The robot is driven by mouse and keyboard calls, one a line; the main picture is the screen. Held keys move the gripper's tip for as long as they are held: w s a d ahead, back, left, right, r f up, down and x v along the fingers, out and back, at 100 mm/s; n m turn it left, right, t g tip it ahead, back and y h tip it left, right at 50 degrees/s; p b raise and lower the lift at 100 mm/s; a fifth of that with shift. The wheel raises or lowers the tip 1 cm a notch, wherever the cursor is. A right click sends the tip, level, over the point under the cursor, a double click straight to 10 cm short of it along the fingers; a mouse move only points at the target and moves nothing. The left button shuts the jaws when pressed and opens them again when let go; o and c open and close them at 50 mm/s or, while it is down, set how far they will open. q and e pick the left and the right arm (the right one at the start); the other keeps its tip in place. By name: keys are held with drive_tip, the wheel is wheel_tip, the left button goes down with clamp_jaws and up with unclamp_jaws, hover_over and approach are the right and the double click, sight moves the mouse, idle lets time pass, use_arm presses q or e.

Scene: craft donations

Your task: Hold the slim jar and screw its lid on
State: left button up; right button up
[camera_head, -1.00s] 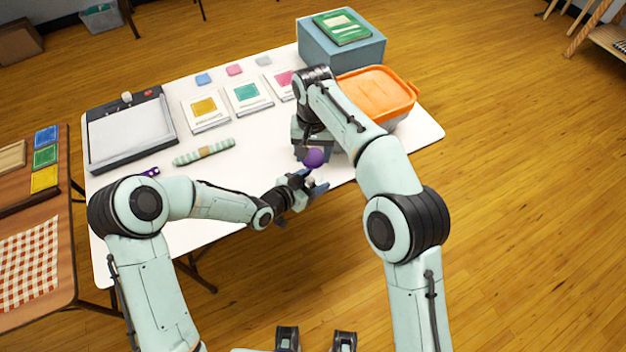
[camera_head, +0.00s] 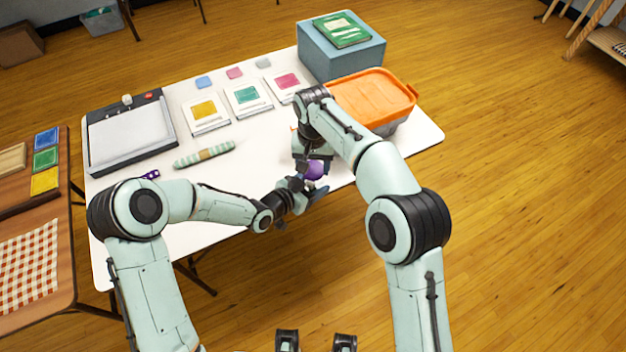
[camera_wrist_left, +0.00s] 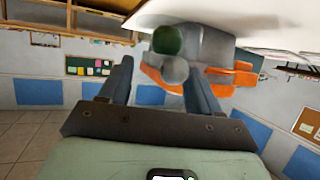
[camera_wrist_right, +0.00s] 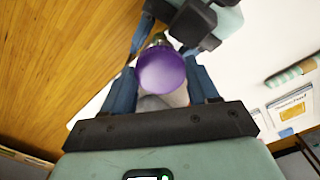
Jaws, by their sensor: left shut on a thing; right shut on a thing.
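The purple lid (camera_head: 314,171) is between the fingers of my right gripper (camera_head: 316,163), directly above my left gripper (camera_head: 312,191). In the right wrist view the round purple lid (camera_wrist_right: 161,71) fills the gap between the blue fingers, and the right gripper is shut on it. My left gripper is shut on the slim jar, mostly hidden in the head view. In the left wrist view a blurred grey and dark green shape (camera_wrist_left: 174,70), seemingly the jar, lies between the fingers. I cannot tell whether the lid sits on the jar's rim.
Both grippers are over the white table's (camera_head: 262,178) front edge. An orange-lidded bin (camera_head: 372,97) and a blue-grey box (camera_head: 342,55) stand at the back right. A striped roll (camera_head: 204,154), cards (camera_head: 246,95) and a paper trimmer (camera_head: 130,135) lie to the left.

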sight(312, 169)
idle(0.4)
drive_tip(key=shift+f, duration=0.9)
drive_tip(key=shift+f, duration=0.55)
drive_tip(key=m, duration=0.8)
drive_tip(key=shift+a, duration=0.1)
drive_tip(key=m, duration=0.4)
drive_tip(key=shift+m, duration=0.4)
drive_tip(key=m, duration=0.3)
